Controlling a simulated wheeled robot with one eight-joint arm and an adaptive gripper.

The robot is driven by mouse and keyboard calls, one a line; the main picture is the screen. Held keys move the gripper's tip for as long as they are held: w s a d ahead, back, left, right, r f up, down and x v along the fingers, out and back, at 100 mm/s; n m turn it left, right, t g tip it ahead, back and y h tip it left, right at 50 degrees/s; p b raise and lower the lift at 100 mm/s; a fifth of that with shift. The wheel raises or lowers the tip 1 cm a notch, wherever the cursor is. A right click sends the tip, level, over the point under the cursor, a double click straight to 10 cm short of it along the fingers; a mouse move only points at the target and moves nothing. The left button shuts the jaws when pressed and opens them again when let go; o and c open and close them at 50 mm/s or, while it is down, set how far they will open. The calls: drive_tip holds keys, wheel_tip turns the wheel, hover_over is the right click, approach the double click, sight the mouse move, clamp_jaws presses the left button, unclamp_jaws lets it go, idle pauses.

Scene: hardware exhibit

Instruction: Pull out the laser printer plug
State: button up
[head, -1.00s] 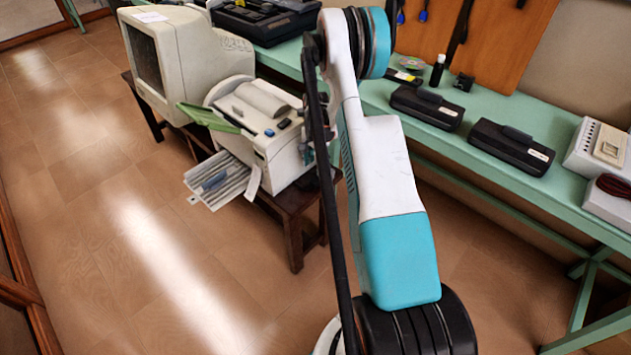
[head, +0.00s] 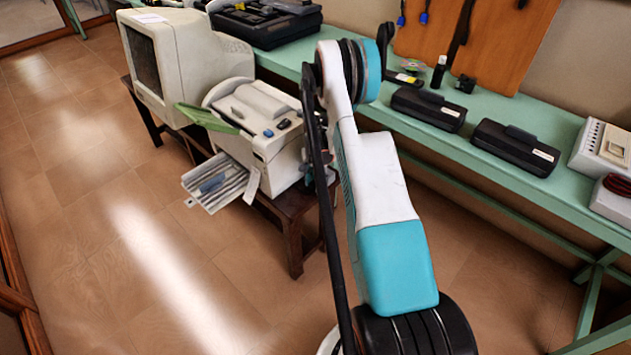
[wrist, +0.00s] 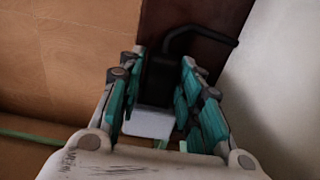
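The laser printer (head: 262,125) is a white and grey machine with a green flap, on a dark wooden stand. In the wrist view a black plug-like block (wrist: 159,80) with a thick black cable (wrist: 205,36) shows between the fingers of my gripper (wrist: 160,64). The teal fingers stand apart on either side of the black block, with no clear grip on it. A pale block (wrist: 148,122) lies nearer, between the fingers. The head view shows my arm, but my gripper is hidden there.
An old monitor (head: 180,60) stands beside the printer. A green bench (head: 455,150) carries black devices (head: 428,108) along the wall. A wooden stand (head: 295,225) supports the printer. The tiled floor at left is clear.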

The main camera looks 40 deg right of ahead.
clamp_jaws()
drive_tip(key=shift+s+a, duration=0.15)
drive_tip(key=shift+a, duration=1.55)
drive_tip(key=o, duration=0.7)
unclamp_jaws()
drive_tip(key=shift+a, duration=0.15)
drive_tip(key=shift+c, duration=0.2)
drive_tip(key=shift+r, duration=0.1)
drive_tip(key=shift+r, duration=0.3)
wheel_tip(320, 180, up, 11)
